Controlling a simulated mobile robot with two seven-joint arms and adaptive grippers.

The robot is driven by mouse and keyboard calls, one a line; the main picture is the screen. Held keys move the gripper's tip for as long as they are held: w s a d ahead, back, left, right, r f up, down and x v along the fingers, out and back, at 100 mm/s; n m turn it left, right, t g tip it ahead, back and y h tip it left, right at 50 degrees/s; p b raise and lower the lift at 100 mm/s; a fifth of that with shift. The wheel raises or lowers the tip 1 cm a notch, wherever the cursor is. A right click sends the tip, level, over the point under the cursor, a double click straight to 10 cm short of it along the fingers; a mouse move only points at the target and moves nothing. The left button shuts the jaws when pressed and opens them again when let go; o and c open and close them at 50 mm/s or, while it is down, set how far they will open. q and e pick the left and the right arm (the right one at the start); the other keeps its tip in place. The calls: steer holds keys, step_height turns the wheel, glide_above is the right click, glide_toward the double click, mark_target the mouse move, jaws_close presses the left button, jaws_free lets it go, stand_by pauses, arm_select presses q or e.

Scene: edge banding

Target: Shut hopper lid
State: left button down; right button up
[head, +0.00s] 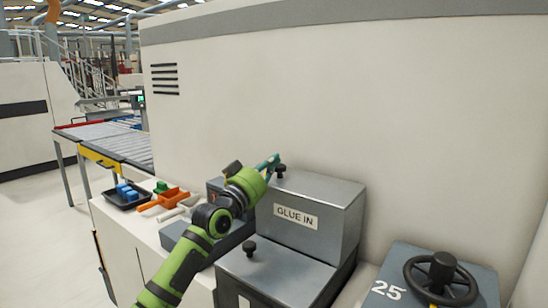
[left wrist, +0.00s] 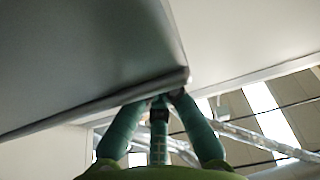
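The grey metal hopper (head: 325,220) bears a "GLUE IN" label, and its flat top with a black knob (head: 281,171) shows in the head view. I cannot tell from here how its lid stands. My left gripper (head: 270,162) has teal fingers at the top left edge of this box. In the left wrist view, the left gripper (left wrist: 168,100) has its fingertips against or just behind the edge of a dark grey panel (left wrist: 90,55), seen from below. The tips are partly hidden, so their opening is unclear. My right gripper is not in view.
A second grey box (head: 275,275) with a black knob stands in front. A black handwheel (head: 441,279) is at the lower right. A black tray (head: 127,197) with blue pieces and an orange tool (head: 163,199) lie left. A pale machine wall (head: 350,100) rises behind.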

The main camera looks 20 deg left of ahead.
arm_select(q)
steer(key=shift+f, duration=0.25)
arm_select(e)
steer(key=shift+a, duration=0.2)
arm_select(q)
step_height(320, 180, up, 5)
steer(key=p, duration=0.4)
steer(key=shift+w+f, duration=0.15)
steer(key=shift+f, duration=0.05)
steer(key=b+v, duration=0.4)
steer(key=v, duration=0.6)
steer(key=shift+a, duration=0.2)
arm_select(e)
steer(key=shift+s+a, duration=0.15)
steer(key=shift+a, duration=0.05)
